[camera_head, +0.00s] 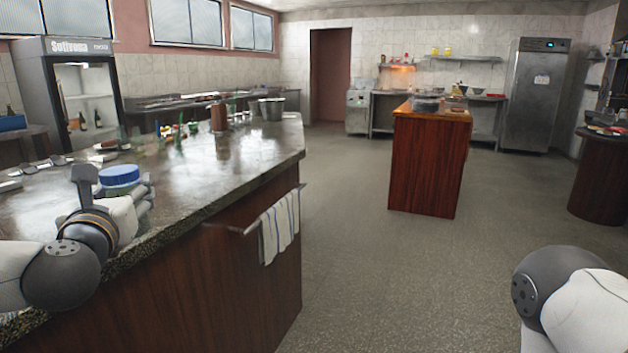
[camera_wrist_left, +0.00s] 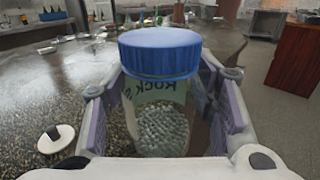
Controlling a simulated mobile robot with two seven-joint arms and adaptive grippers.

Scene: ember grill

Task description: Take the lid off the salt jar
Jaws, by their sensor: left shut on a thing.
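The salt jar (camera_wrist_left: 160,118) is clear, with a label reading "ROCK S" and pale grains inside. Its blue lid (camera_wrist_left: 160,52) sits on top in the left wrist view. The lid also shows in the head view (camera_head: 119,175), at the left over the stone counter. My left gripper (camera_head: 140,195) is shut around the jar body, one finger on each side below the lid. The jar is upright. In the head view my arm hides most of the jar body. My right gripper is out of view; only part of my right arm shows at the lower right.
The dark stone counter (camera_head: 235,160) runs along the left, with bottles and metal pots (camera_head: 271,109) toward its far end. A towel (camera_head: 280,228) hangs on a rail at its side. A wooden island (camera_head: 428,165) stands beyond. The floor between is clear.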

